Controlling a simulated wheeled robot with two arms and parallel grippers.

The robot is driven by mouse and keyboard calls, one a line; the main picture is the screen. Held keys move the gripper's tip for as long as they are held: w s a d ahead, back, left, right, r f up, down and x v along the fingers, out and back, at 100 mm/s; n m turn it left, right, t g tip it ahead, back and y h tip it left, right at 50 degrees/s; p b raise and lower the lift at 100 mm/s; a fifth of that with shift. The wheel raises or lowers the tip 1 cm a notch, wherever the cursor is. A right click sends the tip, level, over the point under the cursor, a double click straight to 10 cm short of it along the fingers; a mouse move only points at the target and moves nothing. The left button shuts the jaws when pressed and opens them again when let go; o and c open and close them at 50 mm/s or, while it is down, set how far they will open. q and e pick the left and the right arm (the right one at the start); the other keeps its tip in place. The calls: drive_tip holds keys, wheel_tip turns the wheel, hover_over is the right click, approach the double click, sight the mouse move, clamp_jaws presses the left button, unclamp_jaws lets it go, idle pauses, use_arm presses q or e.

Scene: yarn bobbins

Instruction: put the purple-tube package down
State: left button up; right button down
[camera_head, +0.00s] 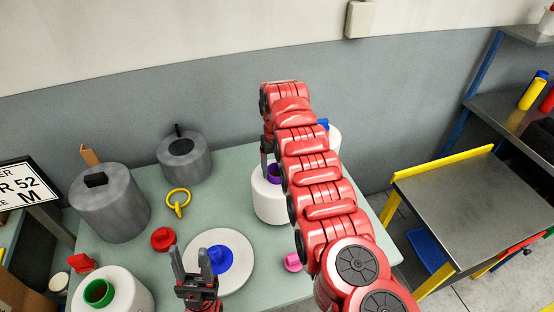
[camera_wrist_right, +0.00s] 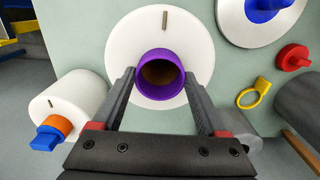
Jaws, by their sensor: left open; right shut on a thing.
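The purple-tube package is a white bobbin (camera_head: 270,208) with a purple tube (camera_head: 274,173), right of centre on the pale green table and partly behind my right arm. In the right wrist view, the package (camera_wrist_right: 122,40) faces the camera, with its purple tube (camera_wrist_right: 160,94) between the fingers. My right gripper (camera_wrist_right: 158,82) is shut on the tube. I cannot tell whether the package touches the table. My left gripper (camera_head: 190,262) is open and empty, in front of a white package (camera_head: 240,278) with a blue top (camera_head: 220,259).
A green-tube package (camera_head: 125,290) stands front left. An orange-tube package with a blue plug (camera_wrist_right: 78,95) is close by. A metal bench (camera_head: 470,205) is at right.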

sight(277, 175)
drive_tip(key=shift+f, duration=0.3)
wheel_tip(277, 175, down, 2)
drive_tip(key=shift+f, duration=0.4)
drive_tip(key=shift+c, duration=1.7)
unclamp_jaws()
drive_tip(key=shift+f, duration=0.15)
drive_tip(key=o, duration=0.3)
drive_tip(key=shift+s, duration=0.15)
drive_tip(key=shift+o, duration=0.2)
